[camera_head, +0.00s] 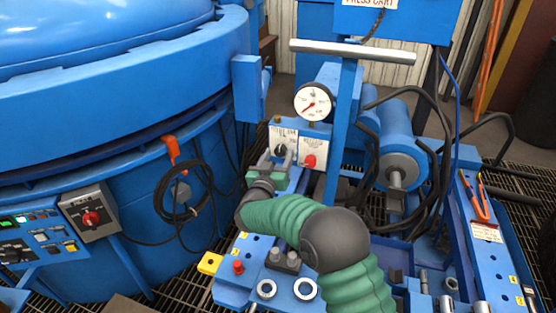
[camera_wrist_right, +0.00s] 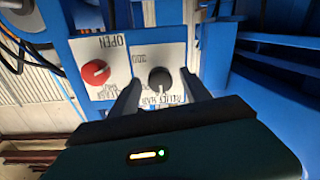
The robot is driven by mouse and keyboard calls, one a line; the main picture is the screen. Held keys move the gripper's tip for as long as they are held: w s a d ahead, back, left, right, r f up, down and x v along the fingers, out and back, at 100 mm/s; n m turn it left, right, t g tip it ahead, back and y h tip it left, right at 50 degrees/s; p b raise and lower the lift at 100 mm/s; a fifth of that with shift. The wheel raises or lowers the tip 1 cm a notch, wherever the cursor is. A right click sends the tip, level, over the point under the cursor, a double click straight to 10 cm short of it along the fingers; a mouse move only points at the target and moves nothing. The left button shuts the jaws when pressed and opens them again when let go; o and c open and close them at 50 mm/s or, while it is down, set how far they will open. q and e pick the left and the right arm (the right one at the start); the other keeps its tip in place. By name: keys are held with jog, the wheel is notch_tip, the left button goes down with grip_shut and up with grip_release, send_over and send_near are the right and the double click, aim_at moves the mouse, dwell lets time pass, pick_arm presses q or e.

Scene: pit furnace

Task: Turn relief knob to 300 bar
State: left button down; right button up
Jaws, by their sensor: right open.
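The relief knob is a black round knob on a white labelled plate; it shows between my fingers in the right wrist view (camera_wrist_right: 160,80). In the head view the black knob (camera_head: 280,150) is partly covered by my gripper. A red knob (camera_head: 309,161) sits on the plate beside it, and it also shows in the right wrist view (camera_wrist_right: 96,72). The pressure gauge (camera_head: 313,101) above has a white dial and a red needle. My right gripper (camera_head: 281,154) is open, with one finger on each side of the black knob; contact is unclear. My left gripper is not in view.
A blue press cart with a grey push bar (camera_head: 352,51) carries the panel. A large blue furnace (camera_head: 110,100) stands at left, with a coiled black cable (camera_head: 182,195) on its side. Metal rings (camera_head: 306,289) and small parts lie on the cart deck. Black hoses (camera_head: 432,140) hang at right.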

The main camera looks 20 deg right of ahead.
jog(key=shift+w+d+r, duration=0.1)
jog(key=shift+w+d, duration=0.05)
jog(key=shift+w, duration=0.05)
jog(key=c, duration=0.3)
grip_shut()
